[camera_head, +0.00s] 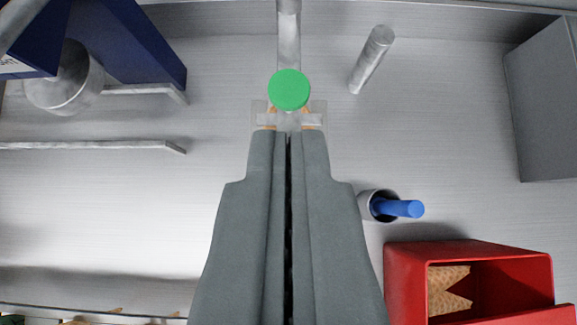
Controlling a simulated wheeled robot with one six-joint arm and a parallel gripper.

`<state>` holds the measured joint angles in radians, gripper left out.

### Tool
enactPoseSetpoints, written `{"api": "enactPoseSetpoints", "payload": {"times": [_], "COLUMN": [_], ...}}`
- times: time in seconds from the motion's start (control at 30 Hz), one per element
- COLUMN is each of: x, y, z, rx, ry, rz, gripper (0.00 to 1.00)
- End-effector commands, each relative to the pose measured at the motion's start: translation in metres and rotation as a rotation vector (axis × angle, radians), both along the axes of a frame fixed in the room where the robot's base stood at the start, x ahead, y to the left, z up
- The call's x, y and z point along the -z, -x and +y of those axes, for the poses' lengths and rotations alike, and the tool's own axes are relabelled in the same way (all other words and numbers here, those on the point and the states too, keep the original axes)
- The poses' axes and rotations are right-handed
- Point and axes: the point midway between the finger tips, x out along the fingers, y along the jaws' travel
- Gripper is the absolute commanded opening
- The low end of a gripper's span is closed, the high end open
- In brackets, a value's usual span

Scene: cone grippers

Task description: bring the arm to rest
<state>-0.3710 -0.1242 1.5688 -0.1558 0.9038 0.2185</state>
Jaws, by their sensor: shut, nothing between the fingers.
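My gripper (288,134) is in the middle of the head camera view, its two long grey fingers pressed together and pointing up the picture. Nothing is held between them. A green round cap (289,90) shows just beyond the fingertips, in line with a metal post (288,30) behind it. A clear piece with orange parts (312,118) shows around the fingertips, partly hidden by them. I cannot tell whether the fingers touch it.
A red bin (408,275) with a tan piece (449,290) inside stands at lower right. A blue peg (398,208) leans in a small cup. A metal peg (371,60), a grey box (545,100) and a blue bracket (125,40) stand farther off.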

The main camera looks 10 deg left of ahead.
Motion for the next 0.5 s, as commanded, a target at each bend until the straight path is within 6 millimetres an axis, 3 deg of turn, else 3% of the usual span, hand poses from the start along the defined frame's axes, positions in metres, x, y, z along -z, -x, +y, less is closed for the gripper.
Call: {"api": "enactPoseSetpoints", "payload": {"times": [0.27, 0.5], "x": [-0.002, -0.005], "y": [0.011, 0.058], "z": [-0.012, -0.062], "rx": [0.004, 0.023], "ry": [-0.008, -0.041], "rz": [-0.023, -0.131], "gripper": [0.00, 0.00]}}
